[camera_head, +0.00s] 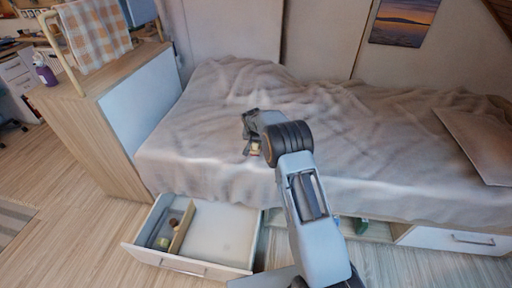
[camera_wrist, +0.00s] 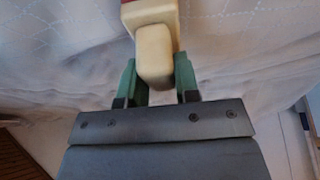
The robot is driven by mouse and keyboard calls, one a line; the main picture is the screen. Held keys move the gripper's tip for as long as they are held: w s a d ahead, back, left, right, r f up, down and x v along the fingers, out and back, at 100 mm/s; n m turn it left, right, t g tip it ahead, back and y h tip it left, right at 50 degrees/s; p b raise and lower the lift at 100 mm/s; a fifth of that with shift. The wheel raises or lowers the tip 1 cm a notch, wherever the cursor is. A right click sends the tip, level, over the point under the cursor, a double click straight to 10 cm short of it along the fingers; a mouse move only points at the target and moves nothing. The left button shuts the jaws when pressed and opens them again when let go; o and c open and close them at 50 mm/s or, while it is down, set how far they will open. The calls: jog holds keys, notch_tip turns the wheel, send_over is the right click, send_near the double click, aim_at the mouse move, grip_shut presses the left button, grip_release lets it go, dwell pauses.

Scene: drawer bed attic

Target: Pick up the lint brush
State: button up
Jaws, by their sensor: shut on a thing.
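My gripper (camera_wrist: 155,80) is shut on a cream-coloured block-like handle, which I take to be the lint brush (camera_wrist: 153,52). Its far end shows a red part at the top edge of the wrist view; the rest is cut off. The green finger pads are on either side of the handle. In the head view my gripper (camera_head: 250,132) is over the bed, with a small yellowish bit of the brush (camera_head: 256,148) showing below it. Most of the brush is hidden there by my gripper and wrist.
The bed (camera_head: 215,130) has a rumpled grey-beige cover. Below it an open drawer (camera_head: 225,236) holds a divider and a few small items at its left side. Another drawer (camera_head: 455,239) at right is shut.

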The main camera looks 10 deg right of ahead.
jog(key=shift+c, duration=0.8)
jog(key=shift+r, duration=0.1)
jog(key=shift+r, duration=0.55)
notch_tip(320, 180, up, 2)
jog(key=shift+r+p, duration=0.15)
jog(key=shift+p, duration=0.2)
jog(key=s+r+p, duration=0.1)
jog(key=s+r, duration=0.8)
jog(key=s, duration=0.5)
jog(key=shift+r, duration=0.25)
